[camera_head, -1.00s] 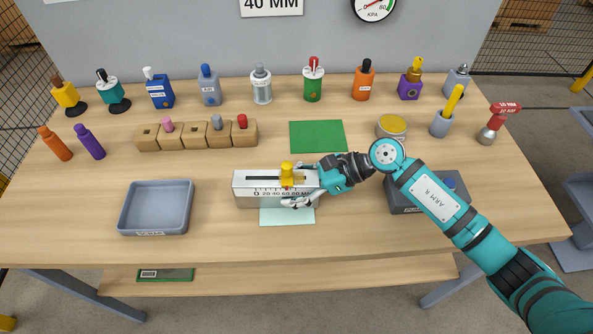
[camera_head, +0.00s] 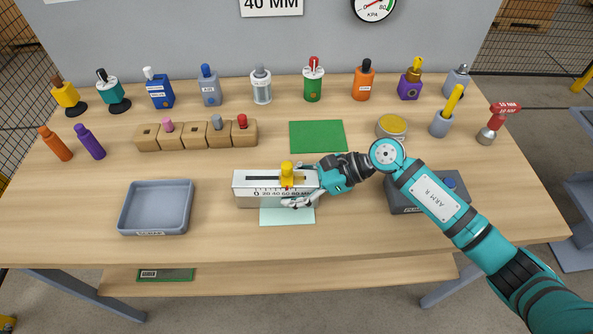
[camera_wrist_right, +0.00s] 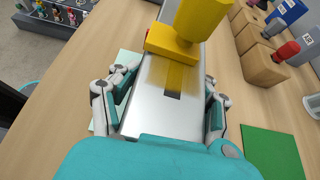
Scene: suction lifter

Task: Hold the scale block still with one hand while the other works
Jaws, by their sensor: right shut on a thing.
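The scale block (camera_head: 244,189) is a pale metal box with a slot on top and a millimetre scale on its front. It stands on a light green mat (camera_head: 287,217) in the middle of the table. A yellow slider knob (camera_head: 287,175) stands upright in the slot; it also shows in the right wrist view (camera_wrist_right: 198,22). My right gripper (camera_head: 293,190) is shut on the block, toward its right end. In the right wrist view its fingers (camera_wrist_right: 160,105) lie along both long sides of the block. My left gripper is in neither view.
A grey tray (camera_head: 125,210) lies left of the block. A wooden rack (camera_head: 147,145) with plugs and a green mat (camera_head: 318,136) lie behind it. Several coloured fittings line the back edge. A yellow-topped tin (camera_head: 392,126) and a dark box (camera_head: 403,206) stand to the right.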

